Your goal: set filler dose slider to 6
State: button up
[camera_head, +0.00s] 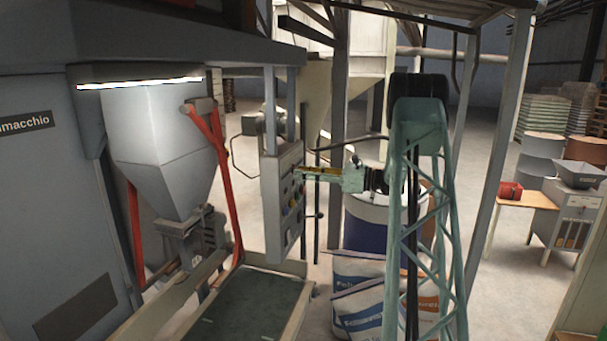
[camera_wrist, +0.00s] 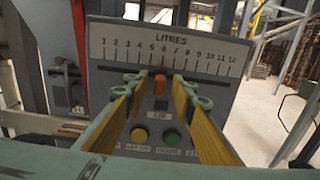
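The dose panel (camera_wrist: 215,110) fills much of the wrist view, with a LITRES scale (camera_wrist: 165,45) numbered 1 to 12. The orange slider knob (camera_wrist: 160,86) sits below the scale, its thin red pointer (camera_wrist: 163,57) at the 6 mark. My gripper (camera_wrist: 160,82) is open in front of the panel, with one yellow-padded finger on each side of the knob and a gap to both. In the head view my gripper (camera_head: 302,174) reaches in from the right to the panel's face (camera_head: 284,205); the knob cannot be made out there.
Yellow (camera_wrist: 139,135) and green (camera_wrist: 171,136) buttons sit low on the panel, between my fingers. A white hopper (camera_head: 160,150) with red bars (camera_head: 219,160) stands left of the panel. Printed sacks (camera_head: 357,295) and a blue drum (camera_head: 364,225) are below my arm.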

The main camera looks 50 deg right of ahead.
jog(key=shift+s, duration=0.1)
jog(key=v, duration=1.2)
dwell(0.9)
